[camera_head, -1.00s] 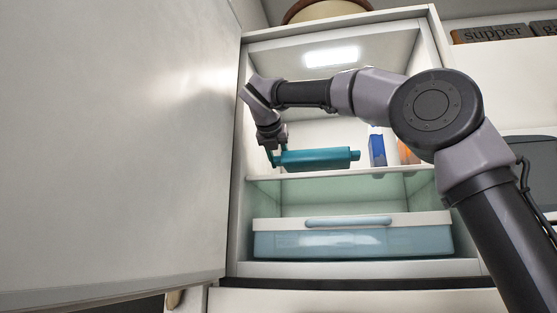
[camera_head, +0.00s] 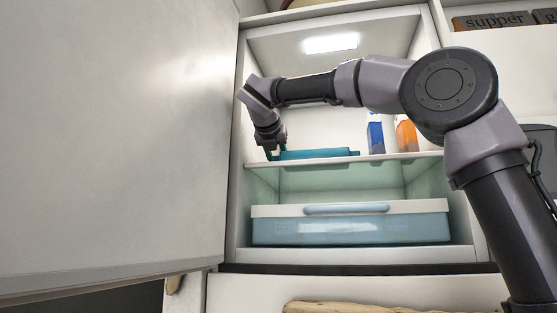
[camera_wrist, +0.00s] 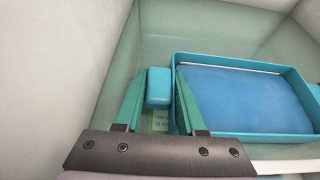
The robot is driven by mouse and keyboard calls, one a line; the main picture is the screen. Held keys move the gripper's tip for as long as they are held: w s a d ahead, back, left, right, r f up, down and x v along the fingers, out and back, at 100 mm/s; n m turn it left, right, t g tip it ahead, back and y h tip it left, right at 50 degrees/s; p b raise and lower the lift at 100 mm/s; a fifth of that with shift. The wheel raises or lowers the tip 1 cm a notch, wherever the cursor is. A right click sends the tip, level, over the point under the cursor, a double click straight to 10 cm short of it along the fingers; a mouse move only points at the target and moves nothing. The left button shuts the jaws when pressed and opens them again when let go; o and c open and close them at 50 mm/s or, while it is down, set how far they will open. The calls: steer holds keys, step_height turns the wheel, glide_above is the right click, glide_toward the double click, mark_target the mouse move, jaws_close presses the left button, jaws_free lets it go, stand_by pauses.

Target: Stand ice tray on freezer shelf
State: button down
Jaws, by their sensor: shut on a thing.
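The teal ice tray (camera_head: 316,154) is inside the open freezer, level and just above or on the upper shelf (camera_head: 395,156). The shelf's front edge hides its underside, so I cannot tell whether it touches. In the wrist view the tray (camera_wrist: 245,137) holds a blue fill, and its end tab (camera_wrist: 159,88) sits between my green fingers. My gripper (camera_head: 271,152) is shut on that tab at the tray's left end. It also shows in the wrist view (camera_wrist: 157,95).
A blue carton (camera_head: 375,137) and an orange carton (camera_head: 405,135) stand right of the tray on the shelf. A pale blue bin (camera_head: 350,231) fills the lower compartment. The open door (camera_head: 115,140) stands left. A driftwood handle (camera_head: 350,307) is below.

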steer(key=c, duration=0.5)
jaws_free()
steer(key=v, duration=1.2)
steer(key=shift+r, duration=0.1)
